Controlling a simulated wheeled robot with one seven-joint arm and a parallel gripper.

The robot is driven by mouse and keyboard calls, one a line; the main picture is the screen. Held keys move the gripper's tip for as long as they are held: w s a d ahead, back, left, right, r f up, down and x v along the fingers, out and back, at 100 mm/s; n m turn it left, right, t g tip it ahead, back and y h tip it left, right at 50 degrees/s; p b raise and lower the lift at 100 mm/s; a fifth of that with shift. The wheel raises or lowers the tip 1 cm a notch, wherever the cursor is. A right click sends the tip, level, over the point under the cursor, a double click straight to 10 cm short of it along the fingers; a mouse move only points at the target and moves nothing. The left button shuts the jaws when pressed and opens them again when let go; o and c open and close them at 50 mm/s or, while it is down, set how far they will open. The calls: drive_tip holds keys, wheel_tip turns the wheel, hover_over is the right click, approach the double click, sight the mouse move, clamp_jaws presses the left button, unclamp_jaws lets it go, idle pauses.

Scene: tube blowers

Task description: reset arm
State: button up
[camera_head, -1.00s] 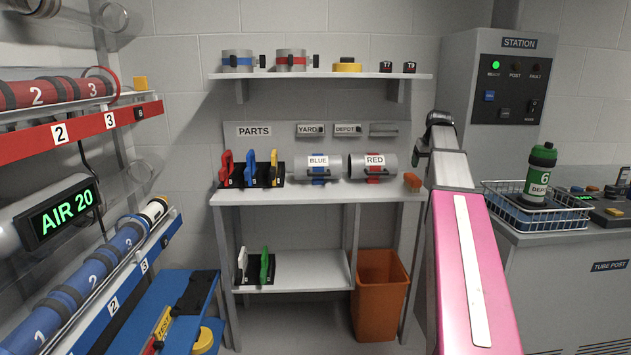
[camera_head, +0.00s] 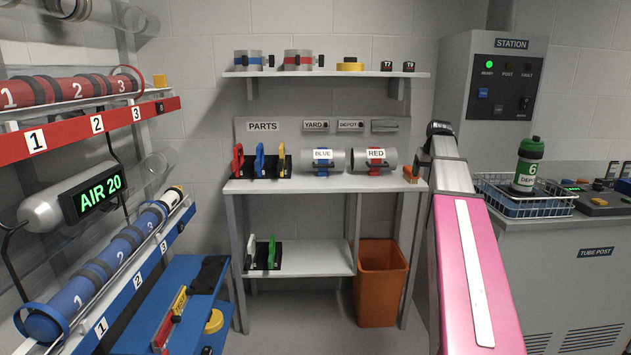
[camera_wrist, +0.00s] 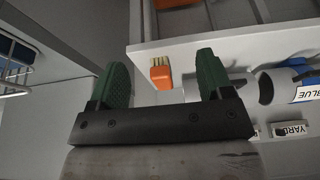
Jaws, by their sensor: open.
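My pink arm reaches up the right side of the head view, toward the gap between the parts shelf and the station. Its far end is small there, and the fingers cannot be made out. In the wrist view my gripper (camera_wrist: 160,65) has its two green fingers wide apart, with nothing held between them. An orange brush-like block (camera_wrist: 161,75) shows between the fingers but lies beyond them on the shelf edge. It also shows in the head view (camera_head: 414,175), at the right end of the parts shelf.
The parts shelf (camera_head: 330,187) holds the BLUE (camera_head: 323,168) and RED (camera_head: 376,168) cylinders. An orange bin (camera_head: 382,285) stands below. A wire basket (camera_head: 535,212) with a green carrier (camera_head: 528,165) sits on the right counter. Tube racks (camera_head: 90,127) line the left. Floor before the shelf is clear.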

drive_tip(key=s+a+f+g, duration=0.1)
drive_tip(key=s+a+f, duration=0.3)
drive_tip(key=f, duration=0.4)
drive_tip(key=s+a+f, duration=0.4)
drive_tip(key=f, duration=0.3)
drive_tip(key=s+a+f+g, duration=0.1)
drive_tip(key=s+a+f, duration=0.2)
drive_tip(key=a+f, duration=0.35)
drive_tip(key=s+a+f+g, duration=0.1)
drive_tip(key=s+a+f, duration=0.2)
drive_tip(key=s+f, duration=0.5)
drive_tip(key=s+a+f+g, duration=0.1)
drive_tip(key=s+a+f, duration=0.3)
drive_tip(key=s+f, duration=0.4)
drive_tip(key=shift+s+a+f, duration=0.2)
drive_tip(key=shift+s+f, duration=0.1)
drive_tip(key=shift+s, duration=0.5)
drive_tip(key=shift+o, duration=0.4)
